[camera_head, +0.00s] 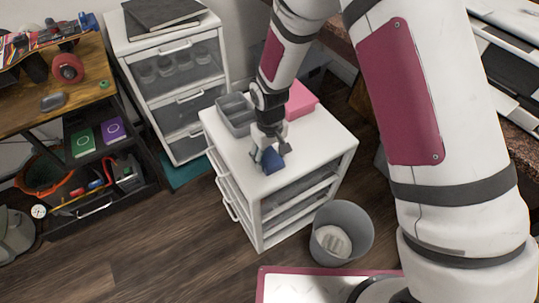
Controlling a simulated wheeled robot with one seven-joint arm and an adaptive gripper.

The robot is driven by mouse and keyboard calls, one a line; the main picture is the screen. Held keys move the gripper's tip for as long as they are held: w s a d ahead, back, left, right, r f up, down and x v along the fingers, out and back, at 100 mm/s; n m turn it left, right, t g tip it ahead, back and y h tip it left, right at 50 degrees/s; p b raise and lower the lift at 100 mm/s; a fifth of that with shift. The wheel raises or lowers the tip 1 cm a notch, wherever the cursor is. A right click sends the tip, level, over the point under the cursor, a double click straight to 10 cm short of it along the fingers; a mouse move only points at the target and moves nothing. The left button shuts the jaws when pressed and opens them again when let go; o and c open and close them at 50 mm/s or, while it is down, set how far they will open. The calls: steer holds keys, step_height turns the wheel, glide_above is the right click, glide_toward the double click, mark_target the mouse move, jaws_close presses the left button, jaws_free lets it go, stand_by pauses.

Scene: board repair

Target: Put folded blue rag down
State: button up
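A blue rag (272,161) is at the top of a small white drawer unit (310,158), near the middle of the picture. My gripper (270,150) points down over the unit's top, with its fingers at the rag. The rag is partly hidden by the fingers. I cannot tell whether the fingers are closed on it or only beside it, or whether it touches the surface.
A grey tray (236,115) and a pink box (300,101) stand behind my gripper on the unit. A grey bin (342,232) stands on the floor at its front right. A taller drawer unit (165,60) and a wooden workbench (40,103) are at the left.

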mark_target(269, 158)
steer(key=shift+o, duration=0.8)
step_height(269, 158, up, 12)
steer(key=p, duration=0.2)
steer(key=shift+r, duration=0.2)
